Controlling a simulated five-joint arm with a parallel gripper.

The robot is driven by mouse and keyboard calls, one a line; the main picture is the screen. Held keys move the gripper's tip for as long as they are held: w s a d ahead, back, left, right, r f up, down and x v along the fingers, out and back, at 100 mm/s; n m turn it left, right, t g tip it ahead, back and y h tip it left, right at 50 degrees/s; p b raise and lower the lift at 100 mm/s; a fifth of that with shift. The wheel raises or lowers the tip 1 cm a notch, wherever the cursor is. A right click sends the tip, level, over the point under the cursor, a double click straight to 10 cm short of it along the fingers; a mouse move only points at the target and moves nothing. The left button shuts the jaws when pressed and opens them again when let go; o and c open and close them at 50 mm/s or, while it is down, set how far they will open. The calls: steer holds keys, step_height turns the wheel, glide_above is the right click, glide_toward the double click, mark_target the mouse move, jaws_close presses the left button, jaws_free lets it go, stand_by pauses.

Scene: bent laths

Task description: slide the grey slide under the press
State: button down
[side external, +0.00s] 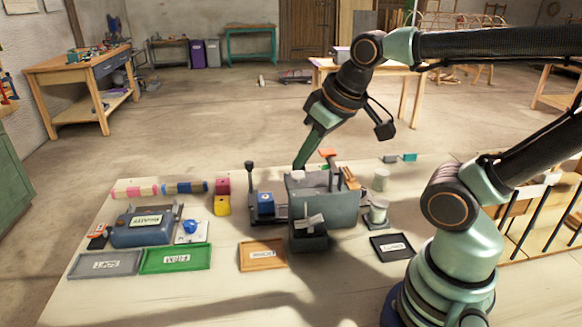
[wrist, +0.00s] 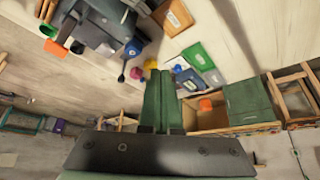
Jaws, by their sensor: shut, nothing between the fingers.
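The press appears to be the big grey housing (side external: 340,207) in the middle of the bench; in the wrist view it is the dark grey block (wrist: 90,25) at the upper left. A blue cube (side external: 266,203) sits at its left side on a low dark part (side external: 268,217) that may be the grey slide; I cannot tell surely. The blue cube also shows in the wrist view (wrist: 133,46). A black-knobbed upright (side external: 250,175) stands behind the cube. My gripper (side external: 299,166) is shut and empty, pointing down at the housing's far left side; its tips are partly hidden there.
Magenta (side external: 223,186) and yellow (side external: 222,205) blocks lie left of the cube. A blue labelled box (side external: 142,232) stands further left. Grey (side external: 103,264), green (side external: 176,259), orange (side external: 263,255) and black (side external: 391,247) trays lie along the front.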

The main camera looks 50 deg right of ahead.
steer(key=c, duration=0.7)
jaws_free()
steer(key=shift+w+r, duration=0.2)
steer(key=shift+c, duration=0.2)
steer(key=shift+o, duration=0.6)
steer(key=w+d+r+g, duration=0.1)
steer(key=w+r, duration=0.3)
steer(key=w, duration=0.2)
steer(key=shift+d+r, duration=0.2)
steer(key=shift+d, duration=0.15)
steer(key=g, duration=0.5)
glide_above(249, 162)
step_height(249, 162, down, 8)
step_height(249, 162, down, 12)
steer(key=shift+r, duration=0.25)
